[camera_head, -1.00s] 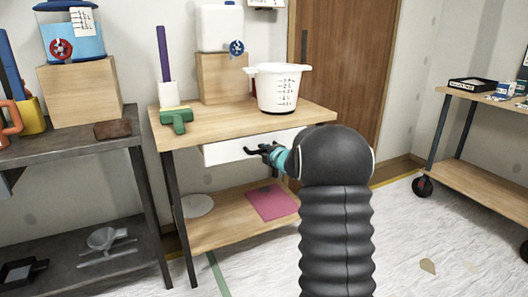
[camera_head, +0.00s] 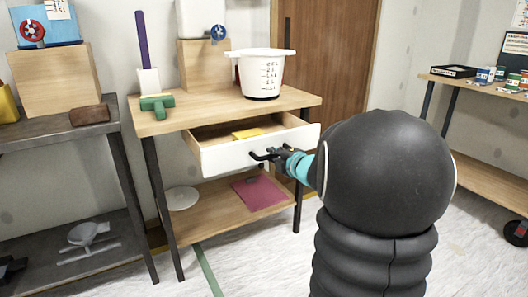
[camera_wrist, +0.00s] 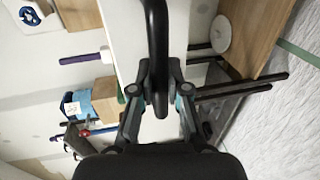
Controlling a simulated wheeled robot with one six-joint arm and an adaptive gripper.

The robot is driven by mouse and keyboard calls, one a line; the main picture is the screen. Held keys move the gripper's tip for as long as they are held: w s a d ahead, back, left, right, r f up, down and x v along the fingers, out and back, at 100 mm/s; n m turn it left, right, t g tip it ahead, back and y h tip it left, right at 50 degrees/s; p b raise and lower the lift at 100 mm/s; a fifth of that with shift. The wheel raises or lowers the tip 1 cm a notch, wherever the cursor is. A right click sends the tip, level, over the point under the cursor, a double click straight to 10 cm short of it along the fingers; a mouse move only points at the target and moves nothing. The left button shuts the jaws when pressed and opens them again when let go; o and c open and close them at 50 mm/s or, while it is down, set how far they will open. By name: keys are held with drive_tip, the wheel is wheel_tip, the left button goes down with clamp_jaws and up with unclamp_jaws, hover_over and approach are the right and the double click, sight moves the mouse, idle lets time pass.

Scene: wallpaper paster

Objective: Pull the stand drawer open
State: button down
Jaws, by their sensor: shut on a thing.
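The stand (camera_head: 222,108) is a wooden-topped table with dark legs. Its white-fronted drawer (camera_head: 225,156) stands partly open, and a yellow thing (camera_head: 247,133) shows inside. My gripper (camera_head: 275,156) is at the front of the drawer, shut on its dark handle. In the wrist view the handle (camera_wrist: 157,45) runs down between the two fingers of my gripper (camera_wrist: 160,98), with the white drawer front (camera_wrist: 120,35) beside it. My arm hides the right part of the scene behind it in the head view.
A white measuring bucket (camera_head: 262,75), a green tool (camera_head: 157,105) and a wooden block (camera_head: 203,65) stand on the stand top. A pink sheet (camera_head: 260,192) and a white disc (camera_head: 182,198) lie on its lower shelf. A dark table (camera_head: 60,135) stands at left.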

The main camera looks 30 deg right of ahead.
drive_tip(key=shift+f+v, duration=0.2)
drive_tip(key=shift+v, duration=0.8)
drive_tip(key=shift+f+v, duration=0.2)
drive_tip(key=shift+v, duration=0.75)
drive_tip(key=c, duration=1.1)
unclamp_jaws()
drive_tip(key=shift+c, duration=0.2)
drive_tip(key=v, duration=1.2)
